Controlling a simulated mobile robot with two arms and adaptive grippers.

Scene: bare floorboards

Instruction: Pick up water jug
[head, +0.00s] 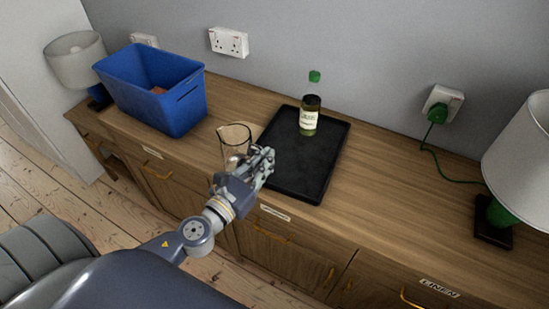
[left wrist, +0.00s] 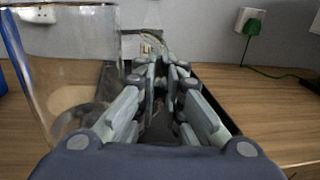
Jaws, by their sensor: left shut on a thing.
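The water jug (head: 235,137) is clear glass and stands upright by the front edge of the wooden sideboard, left of the black tray. My left gripper (head: 265,163) is at the jug's right side and is shut on it. In the left wrist view the jug (left wrist: 70,75) fills the left side, close beside the fingers (left wrist: 162,68), which come together ahead. The grip seems to be at the handle side, but the fingers hide the exact contact. I cannot tell whether the jug's base is off the surface. My right gripper is not in view.
The black tray (head: 325,168) holds a dark bottle (head: 309,118) with a green top, behind my gripper. A blue bin (head: 178,108) stands left of the jug. Lamps stand at the far left (head: 75,60) and right (head: 525,145). A green plug cord (head: 432,150) trails on the right.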

